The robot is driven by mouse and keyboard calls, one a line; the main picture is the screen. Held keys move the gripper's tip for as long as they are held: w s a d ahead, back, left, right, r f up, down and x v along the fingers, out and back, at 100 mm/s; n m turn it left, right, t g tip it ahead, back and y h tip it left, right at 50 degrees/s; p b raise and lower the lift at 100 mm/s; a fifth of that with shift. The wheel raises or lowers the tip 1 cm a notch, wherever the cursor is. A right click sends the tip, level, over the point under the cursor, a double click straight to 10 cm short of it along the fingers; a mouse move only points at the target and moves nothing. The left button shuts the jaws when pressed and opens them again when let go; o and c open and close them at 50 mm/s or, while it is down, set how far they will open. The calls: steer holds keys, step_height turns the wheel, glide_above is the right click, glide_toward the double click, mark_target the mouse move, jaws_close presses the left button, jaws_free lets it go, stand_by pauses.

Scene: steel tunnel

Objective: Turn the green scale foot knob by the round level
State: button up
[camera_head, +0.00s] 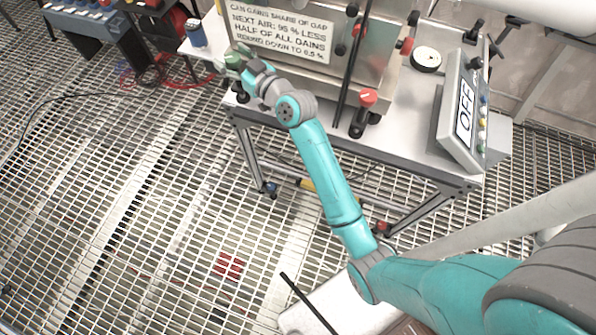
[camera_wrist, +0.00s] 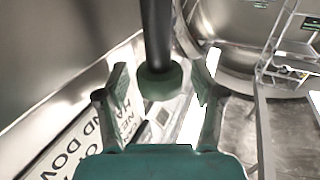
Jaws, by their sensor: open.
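The green knob (camera_wrist: 160,82) sits between the two fingers of my gripper (camera_wrist: 161,84) in the wrist view, below a dark rod. The fingers are spread, with a gap on each side of the knob. In the head view the green knob (camera_head: 233,61) is at the table's left end, near the lower left corner of the sign. My gripper (camera_head: 241,63) is right at it, partly covering that area.
A lettered sign (camera_head: 281,27) stands behind my gripper. A red-topped knob (camera_head: 368,97) is at the table's front edge. A display box reading OFF (camera_head: 464,108) stands at right. A blue can (camera_head: 196,33) is at left. Grating floor lies in front.

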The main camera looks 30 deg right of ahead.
steer(key=shift+m+h, duration=0.9)
steer(key=shift+h, duration=0.5)
